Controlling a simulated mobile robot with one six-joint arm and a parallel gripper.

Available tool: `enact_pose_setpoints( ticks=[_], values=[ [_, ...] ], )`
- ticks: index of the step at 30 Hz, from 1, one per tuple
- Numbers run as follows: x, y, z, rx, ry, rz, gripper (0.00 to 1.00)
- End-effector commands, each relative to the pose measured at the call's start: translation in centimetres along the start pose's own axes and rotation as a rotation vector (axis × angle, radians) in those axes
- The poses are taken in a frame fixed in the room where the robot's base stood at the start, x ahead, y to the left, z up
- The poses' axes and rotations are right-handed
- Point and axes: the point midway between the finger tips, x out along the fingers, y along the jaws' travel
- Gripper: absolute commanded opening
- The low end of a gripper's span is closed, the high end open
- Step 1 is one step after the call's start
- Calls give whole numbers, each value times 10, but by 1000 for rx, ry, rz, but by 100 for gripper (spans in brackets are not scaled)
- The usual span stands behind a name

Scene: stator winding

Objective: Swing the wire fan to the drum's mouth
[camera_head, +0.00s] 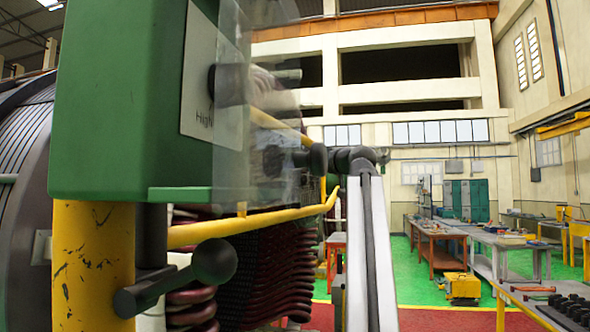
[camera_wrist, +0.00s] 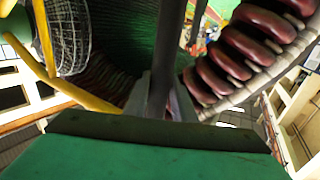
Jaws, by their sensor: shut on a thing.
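The wire fan's round wire cage (camera_wrist: 70,38) shows at the upper left of the wrist view. A green box (camera_head: 120,100) with a "High" label sits on a yellow post (camera_head: 93,265). The drum, lined with dark red coils (camera_head: 275,270), stands behind the box; its mouth is partly hidden. In the wrist view my gripper (camera_wrist: 165,100) is shut on a dark bar (camera_wrist: 168,50) above a green surface. In the head view the fingers are hard to make out.
Yellow rails (camera_head: 260,225) cross in front of the coils. A dark lever with a ball knob (camera_head: 214,262) juts out below the box. Workbenches (camera_head: 500,238) and a yellow machine (camera_head: 461,287) stand at the right, with open green floor around them.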

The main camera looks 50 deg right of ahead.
Motion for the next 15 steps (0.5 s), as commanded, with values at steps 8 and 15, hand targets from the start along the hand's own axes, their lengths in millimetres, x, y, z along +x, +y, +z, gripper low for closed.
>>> enact_pose_setpoints(
  ticks=[8,15],
  values=[
    [1,-2,-1,3,3,-6,0],
    [2,-2,-2,3,3,-7,38]
  ],
)
